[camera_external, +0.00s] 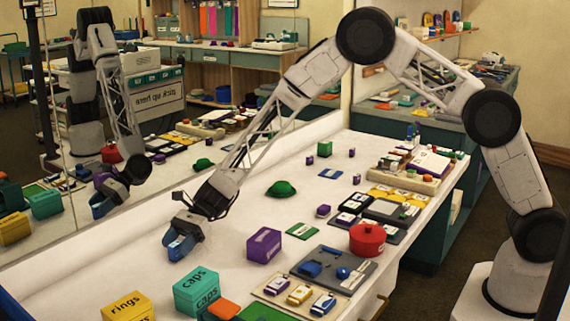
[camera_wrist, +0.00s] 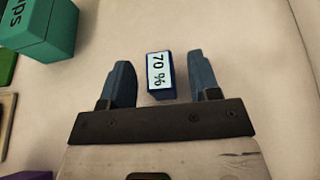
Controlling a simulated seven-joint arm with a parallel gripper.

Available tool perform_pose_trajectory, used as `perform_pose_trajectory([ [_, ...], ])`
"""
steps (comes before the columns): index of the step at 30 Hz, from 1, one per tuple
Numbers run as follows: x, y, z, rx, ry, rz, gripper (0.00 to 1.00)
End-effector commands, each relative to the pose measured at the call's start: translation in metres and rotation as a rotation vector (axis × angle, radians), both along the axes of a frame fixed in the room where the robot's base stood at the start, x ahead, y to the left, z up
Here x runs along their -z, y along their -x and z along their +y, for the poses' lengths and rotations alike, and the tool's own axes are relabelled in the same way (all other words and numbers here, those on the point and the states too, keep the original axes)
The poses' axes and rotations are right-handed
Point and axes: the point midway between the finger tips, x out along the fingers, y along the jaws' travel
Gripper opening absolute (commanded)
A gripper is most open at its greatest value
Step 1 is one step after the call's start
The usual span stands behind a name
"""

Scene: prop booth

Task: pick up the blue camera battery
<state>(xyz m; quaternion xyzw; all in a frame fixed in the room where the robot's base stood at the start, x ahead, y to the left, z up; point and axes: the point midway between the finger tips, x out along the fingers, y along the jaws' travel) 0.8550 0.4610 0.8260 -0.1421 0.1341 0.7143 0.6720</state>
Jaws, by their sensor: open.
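The blue camera battery (camera_wrist: 160,76) is a small blue block with a pale label reading "70 %". In the wrist view it lies on the white table between the two blue fingers of my gripper (camera_wrist: 158,63), with a visible gap on each side, wider on the right. In the external view my gripper (camera_external: 181,243) is low over the left part of the table, fingers pointing down. It is open and holds nothing. The battery is hard to tell from the blue fingers there.
A teal "caps" box (camera_external: 196,291) stands just in front of my gripper; it also shows in the wrist view (camera_wrist: 38,30). A purple box (camera_external: 264,245) stands to the right. A tray with small coloured blocks (camera_external: 268,291) and a red pot (camera_external: 367,240) are farther right. A mirror lines the left.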

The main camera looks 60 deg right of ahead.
Motion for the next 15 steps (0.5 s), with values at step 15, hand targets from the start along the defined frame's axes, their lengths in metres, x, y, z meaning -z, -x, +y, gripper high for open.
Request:
perform_pose_trajectory([
  [15,0.0035,0.0005,0.0095,0.0,-0.001,-0.001,0.56],
])
